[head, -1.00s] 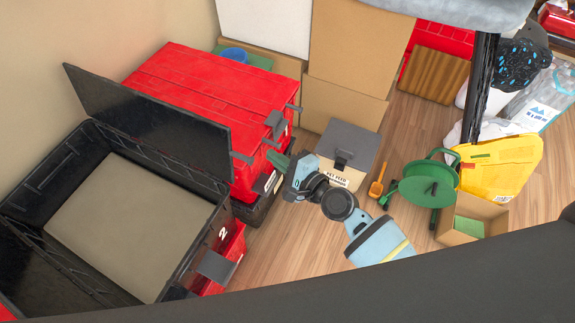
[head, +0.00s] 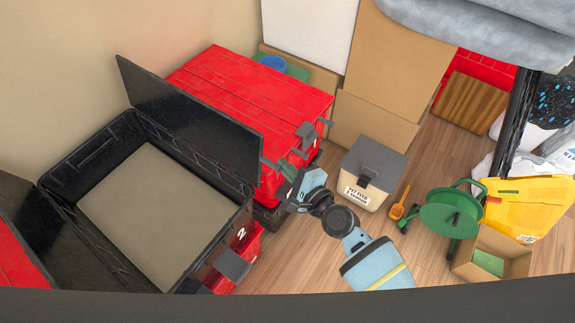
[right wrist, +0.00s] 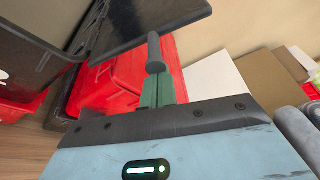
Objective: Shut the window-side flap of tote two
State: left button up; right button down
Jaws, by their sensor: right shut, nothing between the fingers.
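Tote two (head: 221,254) is a black open tote marked "2" at the left of the head view, with a flat grey-beige surface inside. One black flap (head: 190,115) stands up along its far side, beside the red-lidded tote. Another black flap (head: 30,225) hangs outward at the left. My right gripper (head: 284,166) is shut and empty, beside the right end of the upright flap. In the right wrist view its green fingers (right wrist: 157,92) point at the grey peg (right wrist: 155,55) on the flap (right wrist: 135,22); I cannot tell whether they touch. My left gripper is out of view.
A red-lidded tote (head: 250,95) stands behind the upright flap. A grey-lidded bin (head: 372,170), an orange scoop (head: 399,206), a green reel (head: 450,214) and a small open carton (head: 515,265) stand on the wood floor to the right. Cardboard boxes (head: 400,60) stack at the back.

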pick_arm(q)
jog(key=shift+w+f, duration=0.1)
pick_arm(e)
jog(key=shift+s+a, duration=0.1)
